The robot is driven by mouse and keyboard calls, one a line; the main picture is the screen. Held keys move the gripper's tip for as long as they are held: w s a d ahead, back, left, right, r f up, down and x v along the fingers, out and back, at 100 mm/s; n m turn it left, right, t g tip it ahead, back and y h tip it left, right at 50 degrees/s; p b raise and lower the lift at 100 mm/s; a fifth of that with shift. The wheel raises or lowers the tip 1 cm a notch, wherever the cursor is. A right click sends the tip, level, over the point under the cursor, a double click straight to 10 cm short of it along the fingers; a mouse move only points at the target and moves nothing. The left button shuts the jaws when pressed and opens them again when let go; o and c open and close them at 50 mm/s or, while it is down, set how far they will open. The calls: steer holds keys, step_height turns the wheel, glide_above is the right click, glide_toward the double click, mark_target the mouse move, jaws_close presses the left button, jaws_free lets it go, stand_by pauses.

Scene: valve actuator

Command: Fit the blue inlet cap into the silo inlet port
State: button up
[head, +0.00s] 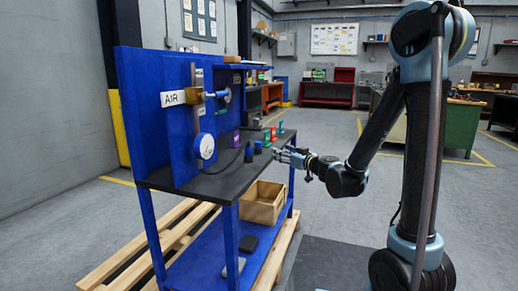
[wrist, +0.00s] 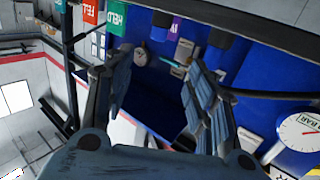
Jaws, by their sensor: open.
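My gripper (head: 283,155) is at the front right edge of the bench's black top in the head view. In the wrist view its two fingers stand apart with nothing between them (wrist: 158,62). Two small dark caps stand on the black top close left of the gripper: one looks dark blue (head: 257,147), the other nearly black (head: 248,155). Two dark cylinders also show in the wrist view, beyond the fingertips (wrist: 160,18) and near the right finger (wrist: 220,40). I cannot tell which is the blue inlet cap. I cannot make out the silo inlet port for certain.
The blue back panel (head: 140,110) carries an AIR label (head: 173,98), brass and blue valve parts (head: 195,96) and a round gauge (head: 204,146). Green and red labelled blocks (head: 273,133) stand behind the caps. A black hose runs over the bench top. A wooden crate (head: 265,202) sits below.

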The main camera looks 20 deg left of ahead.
mark_target(260, 144)
steer(key=shift+t, duration=0.3)
steer(key=x, duration=1.9)
steer(key=shift+f, duration=0.15)
steer(key=c, duration=1.2)
